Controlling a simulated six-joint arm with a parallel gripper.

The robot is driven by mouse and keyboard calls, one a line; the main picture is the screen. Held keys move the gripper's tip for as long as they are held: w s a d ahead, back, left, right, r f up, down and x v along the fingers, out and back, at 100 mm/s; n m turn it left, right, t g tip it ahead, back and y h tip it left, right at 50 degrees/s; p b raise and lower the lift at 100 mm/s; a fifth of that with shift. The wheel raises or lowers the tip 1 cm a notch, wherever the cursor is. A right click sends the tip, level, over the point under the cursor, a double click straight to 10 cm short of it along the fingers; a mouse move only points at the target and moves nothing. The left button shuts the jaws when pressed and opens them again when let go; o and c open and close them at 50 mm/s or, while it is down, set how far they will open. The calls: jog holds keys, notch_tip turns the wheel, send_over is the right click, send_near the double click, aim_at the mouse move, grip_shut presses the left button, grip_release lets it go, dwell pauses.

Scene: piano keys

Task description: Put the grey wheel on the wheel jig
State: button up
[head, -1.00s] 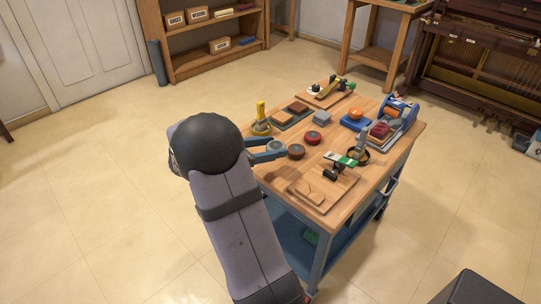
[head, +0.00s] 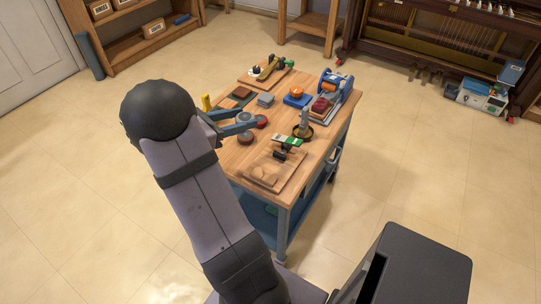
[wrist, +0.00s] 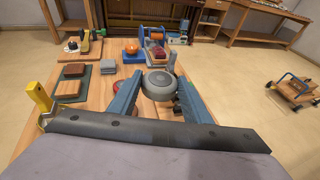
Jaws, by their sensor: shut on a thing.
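My gripper (head: 246,122) is shut on the grey wheel (wrist: 162,84), a dark grey disc with a paler hub, seen between the two blue fingers in the wrist view. The wheel also shows in the head view (head: 244,117), over the table's left part. A red disc (head: 262,121) is just right of it and a brown disc (head: 246,138) is nearer the camera. I cannot tell for sure which fixture is the wheel jig; a blue block with an orange round top (head: 297,93) and a blue frame with an orange roller (head: 333,84) stand farther back.
The wooden table (head: 238,164) also holds a black dish with an upright grey post (head: 303,127), a green-and-white piece (head: 287,140), a wooden board (head: 268,172), a small grey block (head: 265,100) and a yellow upright tool (wrist: 38,98) at the left.

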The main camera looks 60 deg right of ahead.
jog(key=s+d+r+p, duration=0.1)
jog(key=s+r+p, duration=0.1)
jog(key=s+p, duration=0.6)
jog(key=f+t, duration=0.1)
jog(key=s+a+f+n+t, duration=0.1)
jog(key=f, duration=0.1)
jog(key=f+n, duration=0.1)
jog(key=f, duration=0.1)
jog(key=shift+s+a+f+t+h+b, duration=0.1)
jog(key=shift+s+a+t+h+b, duration=0.2)
jog(key=shift+s+a+t+b, duration=0.1)
jog(key=shift+f, duration=0.1)
jog(key=shift+d+f+b, duration=0.1)
jog(key=shift+f+b, duration=0.45)
jog(key=shift+f, duration=4.35)
